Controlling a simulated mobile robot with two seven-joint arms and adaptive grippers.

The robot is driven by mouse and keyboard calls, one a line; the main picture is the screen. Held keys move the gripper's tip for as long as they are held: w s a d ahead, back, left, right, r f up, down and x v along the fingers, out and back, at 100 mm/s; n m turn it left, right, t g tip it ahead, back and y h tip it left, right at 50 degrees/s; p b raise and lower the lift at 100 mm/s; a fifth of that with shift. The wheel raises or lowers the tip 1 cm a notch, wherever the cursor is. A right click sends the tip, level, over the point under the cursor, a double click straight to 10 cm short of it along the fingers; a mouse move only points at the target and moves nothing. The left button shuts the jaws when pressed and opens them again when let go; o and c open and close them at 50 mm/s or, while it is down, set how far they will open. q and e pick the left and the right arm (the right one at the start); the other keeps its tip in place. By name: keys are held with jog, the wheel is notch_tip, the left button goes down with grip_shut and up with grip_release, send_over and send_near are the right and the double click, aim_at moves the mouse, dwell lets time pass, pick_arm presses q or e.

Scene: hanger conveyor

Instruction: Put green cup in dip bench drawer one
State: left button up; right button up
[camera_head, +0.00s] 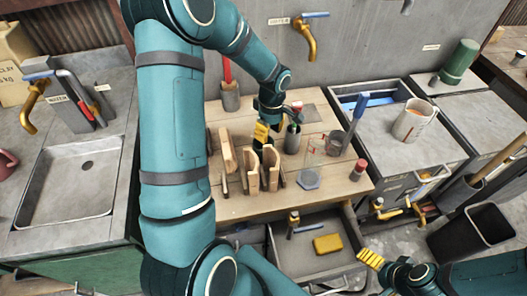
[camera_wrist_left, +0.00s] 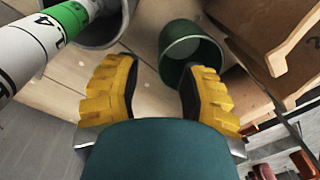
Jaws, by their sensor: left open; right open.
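The dark green cup (camera_wrist_left: 190,45) is in the left wrist view, just beyond the tip of my right-hand yellow finger, its round mouth visible. My left gripper (camera_wrist_left: 157,72) is open and empty. The cup is off to one side of the gap, and I cannot tell whether the finger touches it. In the head view, my left gripper (camera_head: 263,132) is over the wooden bench top (camera_head: 240,206), hiding most of the cup. An open drawer (camera_head: 285,262) under the bench holds a yellow sponge and a small tap-like item. My right gripper (camera_head: 371,258) is open near the drawer's right side.
Upright wooden pieces (camera_head: 252,170) stand close to my left gripper. A marked white-green cylinder (camera_wrist_left: 35,45) and a grey container are beside it. A glass, red-capped bottle (camera_head: 357,170) and grey hexagon (camera_head: 309,179) are on the bench. The yellow sponge (camera_head: 327,243) leaves drawer floor clear.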

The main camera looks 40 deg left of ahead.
pick_arm(q)
jog(key=shift+s+d+f+b, duration=0.1)
jog(key=shift+s+f+b, duration=0.05)
jog(key=shift+f, duration=1.3)
jog(key=shift+s+d+f+b, duration=0.1)
jog(key=shift+s+f+b, duration=0.05)
jog(key=shift+f, duration=1.25)
jog(key=shift+c, duration=0.4)
grip_shut()
